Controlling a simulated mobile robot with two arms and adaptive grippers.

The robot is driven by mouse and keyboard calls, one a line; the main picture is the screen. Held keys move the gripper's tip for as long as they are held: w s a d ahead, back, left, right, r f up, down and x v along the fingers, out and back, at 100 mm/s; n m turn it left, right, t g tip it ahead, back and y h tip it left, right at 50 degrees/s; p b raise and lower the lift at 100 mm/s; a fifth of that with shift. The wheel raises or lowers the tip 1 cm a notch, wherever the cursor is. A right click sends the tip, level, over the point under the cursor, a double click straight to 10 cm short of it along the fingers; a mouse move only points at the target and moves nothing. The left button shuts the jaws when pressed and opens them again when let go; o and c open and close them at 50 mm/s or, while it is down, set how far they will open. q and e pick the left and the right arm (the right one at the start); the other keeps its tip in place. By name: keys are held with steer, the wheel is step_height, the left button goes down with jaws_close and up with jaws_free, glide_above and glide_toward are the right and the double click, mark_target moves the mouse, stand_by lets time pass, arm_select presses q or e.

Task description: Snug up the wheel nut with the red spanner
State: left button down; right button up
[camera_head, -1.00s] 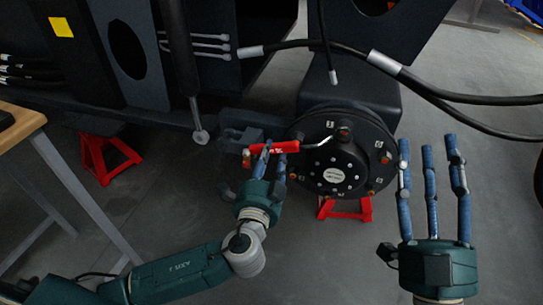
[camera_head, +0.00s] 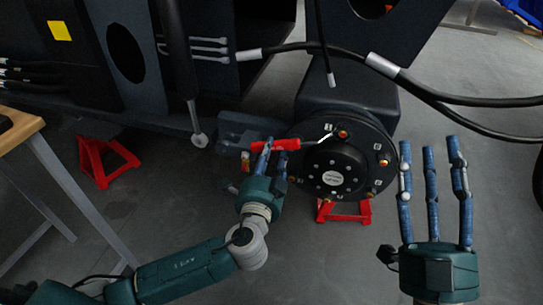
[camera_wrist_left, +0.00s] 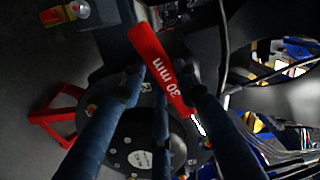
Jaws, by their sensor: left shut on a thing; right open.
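The red spanner (camera_head: 275,142) is held roughly level, its handle in my left gripper (camera_head: 265,158). Its bent metal shank points right, with the head beside the upper nut (camera_head: 343,133) on the black wheel hub (camera_head: 332,165). I cannot tell whether the head is seated on the nut. In the left wrist view, the red handle (camera_wrist_left: 155,60) reads "30 mm" and lies between my blue fingers; its metal end (camera_wrist_left: 199,126) is over the hub, partly hidden. My right gripper (camera_head: 430,180) is open and empty, right of the hub.
A red stand (camera_head: 345,211) is under the hub, and another (camera_head: 104,160) is on the floor at left. Thick black hoses (camera_head: 440,92) run above the right gripper. A wooden-topped table (camera_head: 20,130) is at the left edge.

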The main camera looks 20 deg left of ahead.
arm_select(q)
steer(key=shift+w+r, duration=0.1)
steer(key=shift+w, duration=0.5)
arm_select(e)
steer(key=shift+s+r, duration=0.2)
steer(key=shift+w, duration=0.1)
arm_select(q)
steer(key=shift+r, duration=0.2)
steer(key=shift+a+r+m+p, duration=0.15)
steer(key=shift+r+m+p, duration=0.15)
steer(key=shift+p, duration=0.25)
steer(key=shift+a+r+m+p, duration=0.3)
steer(key=shift+r+m+p, duration=0.4)
steer(key=shift+r+p, duration=0.4)
arm_select(e)
step_height(320, 180, down, 19)
steer(key=w+d+g+h, duration=0.1)
steer(key=w+g+h, duration=0.1)
steer(key=g, duration=0.7)
steer(key=shift+w+d+h, duration=0.3)
steer(key=shift+h, duration=0.3)
arm_select(q)
steer(key=shift+f, duration=0.1)
